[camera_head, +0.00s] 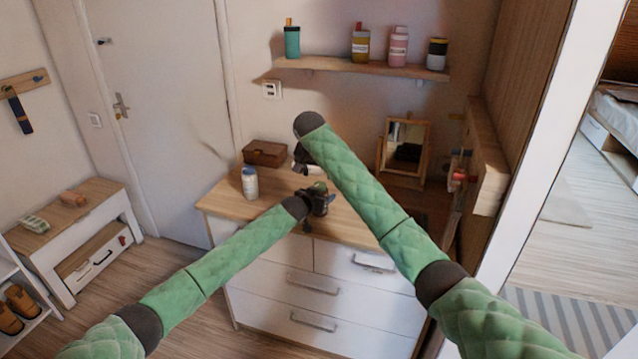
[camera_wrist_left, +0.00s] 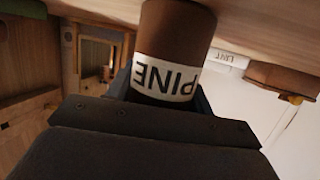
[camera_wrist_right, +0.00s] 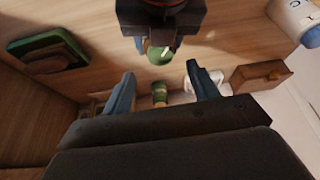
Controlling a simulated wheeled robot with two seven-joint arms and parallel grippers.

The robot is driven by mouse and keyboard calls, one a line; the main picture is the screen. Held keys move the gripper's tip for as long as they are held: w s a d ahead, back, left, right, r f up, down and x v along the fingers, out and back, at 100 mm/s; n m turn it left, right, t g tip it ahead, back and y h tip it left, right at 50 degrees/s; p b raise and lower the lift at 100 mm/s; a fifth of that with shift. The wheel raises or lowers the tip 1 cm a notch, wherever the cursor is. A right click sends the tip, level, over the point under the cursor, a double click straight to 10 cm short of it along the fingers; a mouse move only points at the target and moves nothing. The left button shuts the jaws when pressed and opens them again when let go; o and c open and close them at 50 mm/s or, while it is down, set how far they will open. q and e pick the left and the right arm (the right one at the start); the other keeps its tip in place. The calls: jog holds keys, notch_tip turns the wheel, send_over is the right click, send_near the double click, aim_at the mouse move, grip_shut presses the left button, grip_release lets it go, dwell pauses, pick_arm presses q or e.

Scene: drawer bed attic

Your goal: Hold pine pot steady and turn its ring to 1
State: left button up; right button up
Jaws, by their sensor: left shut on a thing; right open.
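The pine pot is a brown cylinder (camera_wrist_left: 178,28) with a white PINE label, upside down in the left wrist view. My left gripper (camera_head: 318,199) is shut around it above the dresser top; whether the pot touches the wood is unclear. In the right wrist view a green top with a white mark (camera_wrist_right: 159,55) shows by the left gripper, apparently the pot's lid or ring. Its numbers cannot be read. My right gripper (camera_wrist_right: 163,88) is open, with nothing clearly between its fingers. In the head view it (camera_head: 302,160) is above and behind the left gripper.
A white jar (camera_head: 249,183) stands at the dresser's left, with a brown box (camera_head: 265,153) behind it. A small mirror (camera_head: 406,145) stands at the back right. A shelf (camera_head: 350,66) with several bottles hangs above. A dark green item (camera_wrist_right: 48,52) lies on the wood.

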aim_at(319, 185)
jog(key=shift+x, duration=3.05)
jog(key=shift+c, duration=0.3)
jog(key=c, duration=0.9)
jog(key=shift+a+m+h, duration=0.25)
jog(key=shift+m+h, duration=0.05)
jog(key=shift+m, duration=0.7)
jog(key=shift+c, duration=0.2)
jog(key=shift+w+m, duration=0.1)
jog(key=shift+m, duration=0.5)
jog(key=shift+d, duration=0.1)
jog(key=o, duration=1)
jog(key=shift+h, duration=0.3)
jog(key=shift+r, duration=0.1)
